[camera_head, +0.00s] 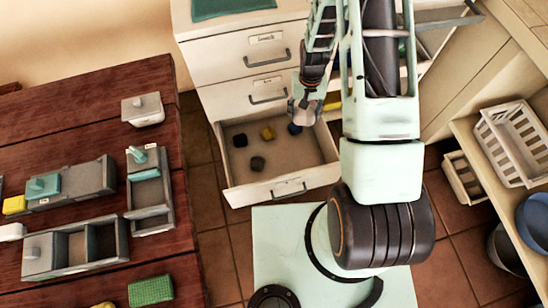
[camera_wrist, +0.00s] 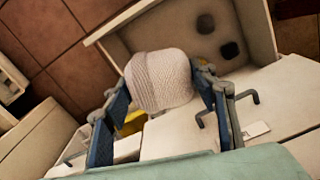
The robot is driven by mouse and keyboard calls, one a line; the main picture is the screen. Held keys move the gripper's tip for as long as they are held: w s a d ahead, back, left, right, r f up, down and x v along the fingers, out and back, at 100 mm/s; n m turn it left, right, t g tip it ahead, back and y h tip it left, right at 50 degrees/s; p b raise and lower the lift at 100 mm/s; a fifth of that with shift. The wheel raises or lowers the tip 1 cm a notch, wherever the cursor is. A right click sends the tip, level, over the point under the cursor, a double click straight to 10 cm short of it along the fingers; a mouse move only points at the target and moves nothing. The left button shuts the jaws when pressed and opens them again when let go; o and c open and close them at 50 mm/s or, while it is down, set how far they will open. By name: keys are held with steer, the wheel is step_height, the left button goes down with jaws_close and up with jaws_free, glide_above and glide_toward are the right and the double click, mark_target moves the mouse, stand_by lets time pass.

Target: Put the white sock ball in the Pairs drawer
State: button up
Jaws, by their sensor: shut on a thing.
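My gripper (camera_head: 305,108) is shut on the white sock ball (camera_wrist: 160,80), a ribbed, off-white bundle between the two blue-padded fingers in the wrist view. In the head view the ball is hard to make out from the pale gripper. The gripper is over the rear right part of a pulled-out low drawer (camera_head: 236,192) of the white cabinet. A small blue patch shows close to my gripper. The drawer labels are too small to read.
Shut drawers (camera_head: 265,52) with handles are above the open one. A dark red table (camera_head: 80,80) with grey trays and lidded boxes stands at the left. A shelf with a white basket (camera_head: 515,140) and blue bowl (camera_head: 535,215) is at the right.

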steer(key=m+b, duration=0.1)
steer(key=b, duration=1.8)
glide_above(293, 163)
step_height(293, 163, down, 38)
steer(key=r, duration=0.1)
step_height(293, 163, down, 12)
steer(key=b, duration=0.4)
steer(key=shift+r, duration=0.25)
steer(key=shift+f+b, duration=0.2)
steer(key=shift+b, duration=0.25)
steer(key=o, duration=1.2)
steer(key=shift+c, duration=0.2)
steer(key=shift+r, duration=0.15)
step_height(293, 163, up, 12)
steer(key=p, duration=0.4)
steer(key=shift+p, duration=0.3)
steer(key=shift+w+d+r, duration=0.1)
